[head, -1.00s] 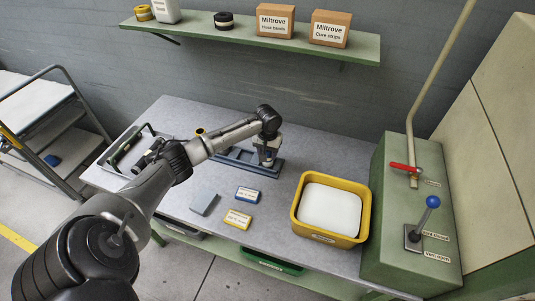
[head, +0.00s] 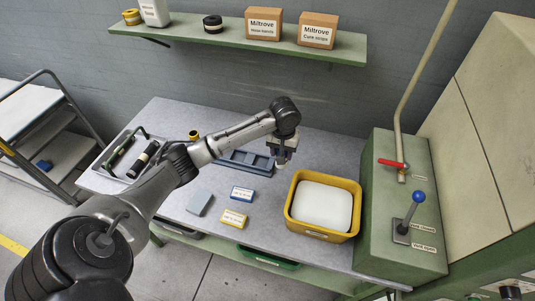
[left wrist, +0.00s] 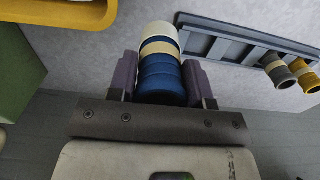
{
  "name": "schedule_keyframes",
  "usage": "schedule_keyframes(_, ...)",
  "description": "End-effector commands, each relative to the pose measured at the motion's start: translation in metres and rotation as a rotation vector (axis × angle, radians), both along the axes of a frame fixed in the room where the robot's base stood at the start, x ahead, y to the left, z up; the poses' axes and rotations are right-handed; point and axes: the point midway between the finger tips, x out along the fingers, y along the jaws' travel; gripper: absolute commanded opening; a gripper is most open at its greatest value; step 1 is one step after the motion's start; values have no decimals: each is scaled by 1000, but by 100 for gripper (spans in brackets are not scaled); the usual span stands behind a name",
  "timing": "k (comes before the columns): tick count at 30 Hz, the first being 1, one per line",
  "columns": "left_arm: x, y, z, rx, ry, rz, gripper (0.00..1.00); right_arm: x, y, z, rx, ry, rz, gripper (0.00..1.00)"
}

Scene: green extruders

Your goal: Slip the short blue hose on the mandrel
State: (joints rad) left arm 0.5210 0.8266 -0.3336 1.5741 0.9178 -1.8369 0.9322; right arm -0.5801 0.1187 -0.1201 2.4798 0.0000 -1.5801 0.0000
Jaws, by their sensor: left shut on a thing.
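My left gripper (left wrist: 160,75) is shut on the short blue hose (left wrist: 161,82), which has a cream band and a pale end. The hose sits between the two purple-grey fingers. In the head view my left gripper (head: 281,162) is above the grey table, between the blue-grey rack (head: 240,162) and the yellow bin; the hose is too small to make out there. A tray (head: 112,168) at the left end of the table holds a bent green rod (head: 124,148) and a dark cylinder with pale bands. I cannot tell for certain which thing is the mandrel. My right gripper is not in view.
Small labelled boxes (head: 233,217) lie at the table's front. In the left wrist view, grey and yellow hoses (left wrist: 303,74) stand by the rack.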

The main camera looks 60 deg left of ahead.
Motion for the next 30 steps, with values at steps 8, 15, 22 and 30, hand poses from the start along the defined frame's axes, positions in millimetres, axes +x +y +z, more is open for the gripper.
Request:
schedule_keyframes(8,14,8,-1,3,3,2,16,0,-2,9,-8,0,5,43)
schedule_keyframes(15,-1,54,-31,5,4,4,16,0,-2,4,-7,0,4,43)
schedule_keyframes(22,-13,92,-54,3,3,2,16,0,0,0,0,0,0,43)
schedule_keyframes(30,-18,110,-65,2,1,0,16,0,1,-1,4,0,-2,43)
